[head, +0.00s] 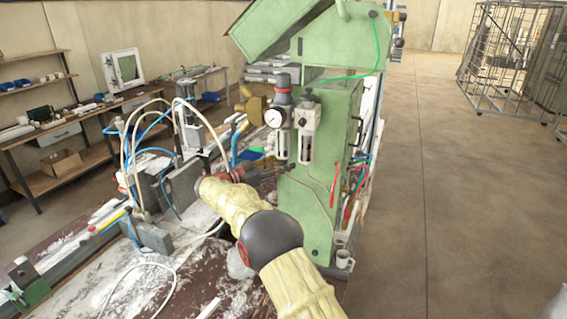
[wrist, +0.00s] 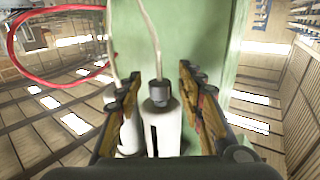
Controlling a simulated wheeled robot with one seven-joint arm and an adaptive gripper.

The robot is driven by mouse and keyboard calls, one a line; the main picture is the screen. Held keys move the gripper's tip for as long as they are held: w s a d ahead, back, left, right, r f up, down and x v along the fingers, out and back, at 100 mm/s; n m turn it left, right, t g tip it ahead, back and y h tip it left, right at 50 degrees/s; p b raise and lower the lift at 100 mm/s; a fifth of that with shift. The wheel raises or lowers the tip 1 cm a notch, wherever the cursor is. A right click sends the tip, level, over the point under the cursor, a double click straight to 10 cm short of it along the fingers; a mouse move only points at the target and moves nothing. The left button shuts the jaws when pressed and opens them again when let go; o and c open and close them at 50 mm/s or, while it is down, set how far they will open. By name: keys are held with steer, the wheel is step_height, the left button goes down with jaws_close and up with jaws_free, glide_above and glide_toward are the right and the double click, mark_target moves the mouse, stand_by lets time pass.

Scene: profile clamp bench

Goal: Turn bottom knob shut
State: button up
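The bottom knob (wrist: 158,92) is a small dark grey cap at the end of a white filter bowl (wrist: 160,125) with a dark slot. A thin pale tube runs from the knob. My gripper (wrist: 158,85) is open, with one finger on each side of the knob and visible gaps between. In the head view my gripper (head: 262,172) is at the lower end of the two bowls on the green machine; the knob is too small to make out there. A second white bowl (wrist: 129,138) is partly hidden behind the left finger.
The green machine column (head: 318,205) stands right behind the bowls. A pressure gauge (head: 274,118) sits above them. A red hose (wrist: 62,82) loops at the wrist view's left. White hoses (head: 128,150) and clamps crowd the bench at left. The floor (head: 460,200) at right is clear.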

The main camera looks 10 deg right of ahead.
steer(key=shift+d, duration=0.1)
steer(key=shift+c, duration=0.9)
steer(key=c, duration=0.7)
jaws_close()
